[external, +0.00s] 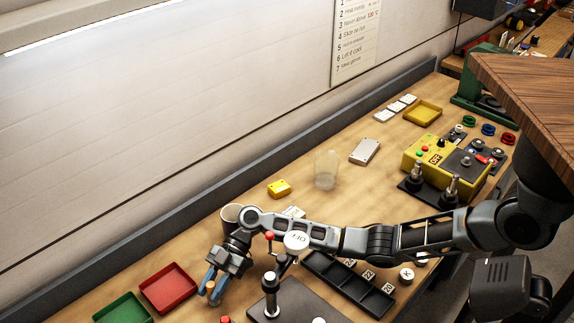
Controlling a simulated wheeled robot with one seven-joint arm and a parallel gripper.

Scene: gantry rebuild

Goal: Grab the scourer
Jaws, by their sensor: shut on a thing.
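My gripper (213,289) is at the lower left of the external view, pointing down low over the bench, right of the red tray. Its blue fingers are closed around a small tan-brown thing (210,286), mostly hidden by the fingers. I cannot tell for sure whether this is the scourer. A small yellow block (279,189) lies on the bench farther back, apart from my gripper; its kind is unclear at this size.
A red tray (168,287) and a green tray (122,309) lie left of my gripper. A mug (230,213) stands behind my wrist. A dark plate with a red-knobbed lever (269,237) is close on the right. A black compartment tray (347,285) and a clear jar (326,170) are farther right.

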